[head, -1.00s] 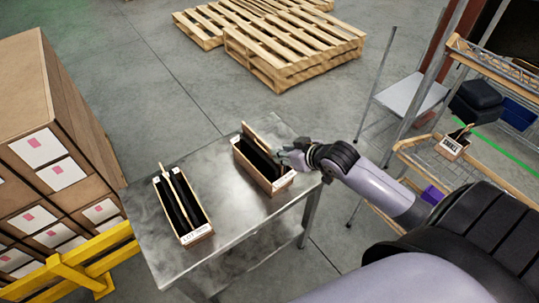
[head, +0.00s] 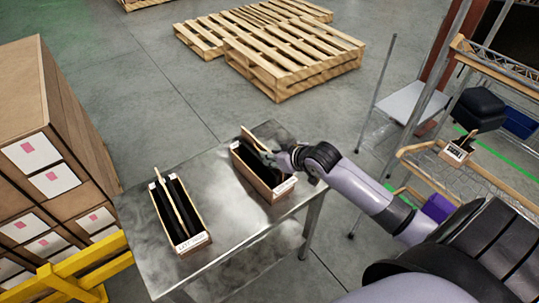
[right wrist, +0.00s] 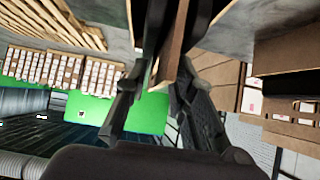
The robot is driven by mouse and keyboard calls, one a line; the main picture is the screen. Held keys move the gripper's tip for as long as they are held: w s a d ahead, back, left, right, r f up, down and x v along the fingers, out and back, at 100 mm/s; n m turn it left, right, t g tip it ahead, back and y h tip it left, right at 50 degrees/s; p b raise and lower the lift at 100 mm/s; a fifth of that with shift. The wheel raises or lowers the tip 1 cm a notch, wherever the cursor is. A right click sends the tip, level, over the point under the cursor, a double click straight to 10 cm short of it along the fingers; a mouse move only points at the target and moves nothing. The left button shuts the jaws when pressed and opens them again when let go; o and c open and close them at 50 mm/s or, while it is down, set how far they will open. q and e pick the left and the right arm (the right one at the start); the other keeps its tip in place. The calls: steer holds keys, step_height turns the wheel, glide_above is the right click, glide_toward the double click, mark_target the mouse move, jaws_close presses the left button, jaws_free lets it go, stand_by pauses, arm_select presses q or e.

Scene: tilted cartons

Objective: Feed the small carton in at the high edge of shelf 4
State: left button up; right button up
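A tan open-topped box (head: 262,184) with a label on its near end stands on the metal table. It holds dark strips and a thin brown upright piece (head: 264,135) at its far side. A similar box (head: 180,243) stands to the left, with a thin brown piece between dark strips. I cannot tell which piece is the small carton. My right gripper (head: 266,155) is at the right box. In the right wrist view its fingers (right wrist: 157,84) stand apart, with a brown strip (right wrist: 174,50) between them, and I see no firm grip. My left gripper is not in view.
The metal table (head: 222,178) has bare room between the boxes. At the right stands a wire rack (head: 436,172) with wooden edges and a labelled tan piece (head: 456,152); I cannot read a shelf number. Stacked cartons (head: 60,165) and a yellow barrier (head: 75,268) are at the left.

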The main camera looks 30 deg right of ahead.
jaws_close()
stand_by(1.4)
steer(key=shift+r, duration=0.15)
step_height(320, 180, up, 8)
steer(key=p, duration=0.9)
steer(key=shift+r, duration=0.1)
steer(key=shift+w+f, duration=0.1)
steer(key=shift+f, duration=0.1)
